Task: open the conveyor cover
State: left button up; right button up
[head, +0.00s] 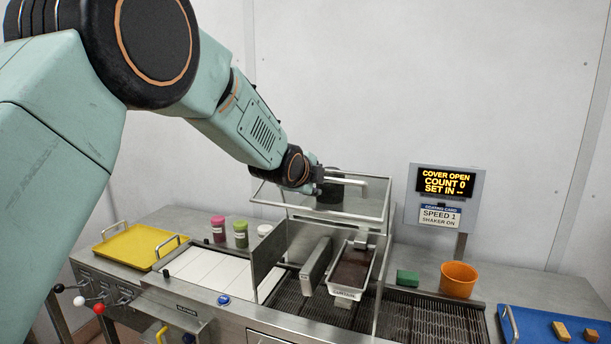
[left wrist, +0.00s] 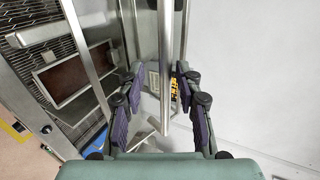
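The conveyor cover (head: 375,197), a clear panel in a metal frame, is raised over the conveyor housing in the head view. Its metal handle bar (head: 350,181) is at the top. My left gripper (head: 327,186) is at the left end of this bar, its fingers mostly hidden by the arm. In the left wrist view the bar (left wrist: 167,60) runs between the spread purple-padded fingers of my left gripper (left wrist: 161,92), with visible gaps on both sides. My right gripper is not in view.
Under the cover, a tray of dark material (head: 351,270) sits over the conveyor. An orange cup (head: 458,279) and a green block (head: 407,278) stand to the right, near a blue tray (head: 512,323). A yellow tray (head: 127,257) and small jars (head: 240,234) are to the left.

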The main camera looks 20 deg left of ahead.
pick_arm(q)
jog(key=v, duration=1)
jog(key=shift+s+r, duration=0.2)
jog(key=shift+s, duration=0.15)
jog(key=shift+w+f, duration=0.1)
jog(key=shift+w, duration=0.05)
jog(key=s+f+n+g+b, duration=0.25)
jog(key=s+f+n, duration=0.25)
jog(key=f, duration=0.7)
jog(key=s+f+n+g+b, duration=0.1)
jog(key=s+f+n+b, duration=0.35)
jog(key=f, duration=0.85)
jog(key=s+f+n+g+b, duration=0.1)
jog(key=s+f+n+b, duration=0.1)
jog(key=s+f+n, duration=0.75)
jog(key=s+f+g+b, duration=0.4)
jog(key=s+f+b, duration=0.2)
jog(key=s+f, duration=0.7)
jog(key=s+f+g+b, duration=0.4)
jog(key=s+f, duration=1)
jog(key=f, duration=0.5)
jog(key=shift+s+a+f+b, duration=0.25)
jog(key=shift+s+f+b, duration=0.1)
jog(key=shift+b, duration=0.5)
